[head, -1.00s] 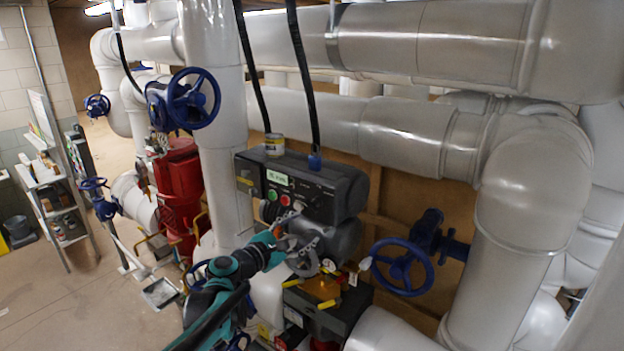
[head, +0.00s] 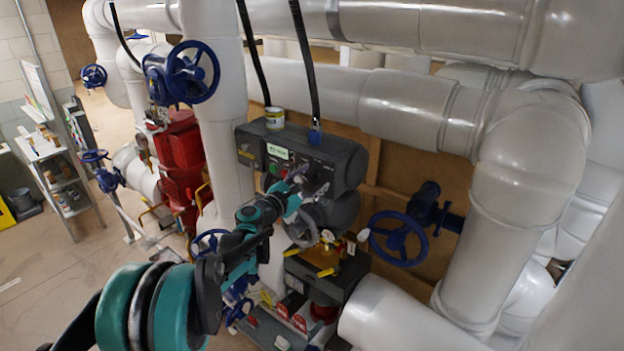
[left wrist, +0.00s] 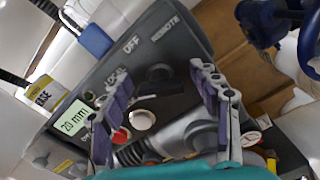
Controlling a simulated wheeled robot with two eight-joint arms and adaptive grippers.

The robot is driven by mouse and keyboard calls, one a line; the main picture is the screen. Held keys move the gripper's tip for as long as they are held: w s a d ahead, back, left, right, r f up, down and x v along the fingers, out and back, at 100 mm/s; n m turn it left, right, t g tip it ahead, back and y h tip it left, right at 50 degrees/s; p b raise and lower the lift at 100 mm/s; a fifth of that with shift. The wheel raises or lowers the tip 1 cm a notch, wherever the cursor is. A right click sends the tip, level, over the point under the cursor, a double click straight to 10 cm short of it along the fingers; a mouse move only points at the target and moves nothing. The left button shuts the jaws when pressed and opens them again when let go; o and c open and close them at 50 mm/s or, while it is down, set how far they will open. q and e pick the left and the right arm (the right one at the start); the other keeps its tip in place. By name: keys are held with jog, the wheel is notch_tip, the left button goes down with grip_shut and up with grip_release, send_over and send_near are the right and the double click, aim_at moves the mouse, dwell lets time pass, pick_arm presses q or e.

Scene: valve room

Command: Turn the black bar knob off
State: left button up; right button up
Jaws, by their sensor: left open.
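The black bar knob (left wrist: 160,73) shows in the left wrist view as a dark round knob on the dark actuator panel, among the words LOCAL, OFF and REMOTE. Which way its bar points is too dark to tell. My left gripper (left wrist: 158,82) is open, its two fingers on either side of the knob in that view; I cannot tell whether they touch it. In the head view my left gripper (head: 308,187) is at the right part of the panel face of the actuator box (head: 345,160) and hides the knob. My right gripper is not in view.
A red button (left wrist: 120,135) and a white button (left wrist: 142,120) sit beside the knob. A green 20 mm display (left wrist: 74,119) is on the panel. A blue handwheel (head: 400,238) is to the right, and large pipes surround the box.

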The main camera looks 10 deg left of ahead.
pick_arm(q)
jog(key=shift+c, duration=0.4)
jog(key=c, duration=1.1)
jog(key=shift+m, duration=0.3)
jog(key=shift+f+m+b, duration=0.1)
jog(key=shift+m+b, duration=0.8)
jog(key=m+b, duration=0.2)
jog(key=m, duration=0.1)
jog(key=shift+m, duration=0.3)
jog(key=m+b, duration=0.1)
jog(key=m, duration=0.2)
jog(key=shift+m+b, duration=0.65)
jog(key=shift+m, duration=1.05)
